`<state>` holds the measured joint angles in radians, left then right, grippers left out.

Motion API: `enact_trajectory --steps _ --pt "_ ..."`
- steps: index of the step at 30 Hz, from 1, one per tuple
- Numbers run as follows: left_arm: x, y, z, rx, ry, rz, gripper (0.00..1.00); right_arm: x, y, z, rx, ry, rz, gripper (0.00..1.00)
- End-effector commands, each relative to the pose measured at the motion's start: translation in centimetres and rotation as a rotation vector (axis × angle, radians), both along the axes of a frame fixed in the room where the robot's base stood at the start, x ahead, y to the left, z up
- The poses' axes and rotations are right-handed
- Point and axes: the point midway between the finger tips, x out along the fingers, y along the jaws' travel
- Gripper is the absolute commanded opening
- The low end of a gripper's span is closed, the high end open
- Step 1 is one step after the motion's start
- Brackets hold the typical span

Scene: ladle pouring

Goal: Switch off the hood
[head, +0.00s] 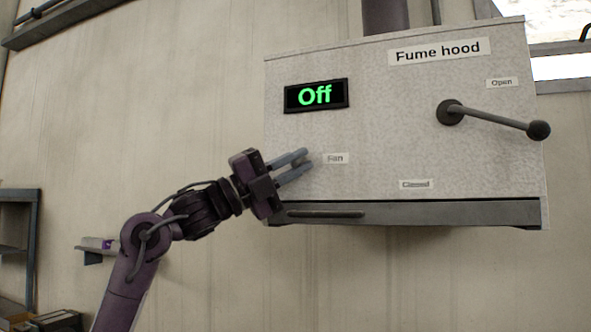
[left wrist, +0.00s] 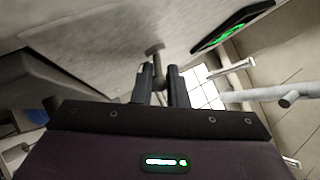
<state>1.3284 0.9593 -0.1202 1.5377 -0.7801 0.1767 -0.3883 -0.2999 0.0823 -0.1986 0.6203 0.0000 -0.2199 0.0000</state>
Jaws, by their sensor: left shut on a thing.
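The fume hood (head: 390,130) is a pale speckled box on the wall. Its black display (head: 316,95) reads "Off" in green and also shows at the upper right of the left wrist view (left wrist: 228,27). My left gripper (head: 305,160) is at the hood's front, just left of the "Fan" label (head: 336,158). In the left wrist view, a small grey fan knob (left wrist: 154,50) stands out from the panel at the fingertips. The gripper is shut on this knob. In the head view the fingers mostly hide the knob. My right gripper is not in view.
A dark lever (head: 490,117) with a ball end sticks out at the hood's right, between the "Open" and "Closed" labels. A grey ledge (head: 430,213) with a handle runs along the hood's bottom. A small wall shelf (head: 95,249) is at the lower left.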

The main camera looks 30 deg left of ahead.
Motion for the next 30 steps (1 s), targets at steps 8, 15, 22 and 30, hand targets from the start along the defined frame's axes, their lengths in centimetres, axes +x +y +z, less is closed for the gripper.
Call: enact_trajectory --steps 8,15,22,30 --pt "0.08 -0.11 -0.20 0.007 -0.013 -0.003 0.00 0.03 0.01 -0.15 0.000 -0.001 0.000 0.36" --pt "0.12 -0.14 -0.26 0.008 -0.011 -0.004 0.16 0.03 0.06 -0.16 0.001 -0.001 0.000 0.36" --pt "0.13 -0.09 -0.23 0.006 -0.010 -0.002 0.33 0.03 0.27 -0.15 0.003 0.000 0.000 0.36" --pt "0.13 -0.04 -0.19 0.005 -0.011 -0.001 0.33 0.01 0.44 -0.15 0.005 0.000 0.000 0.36"
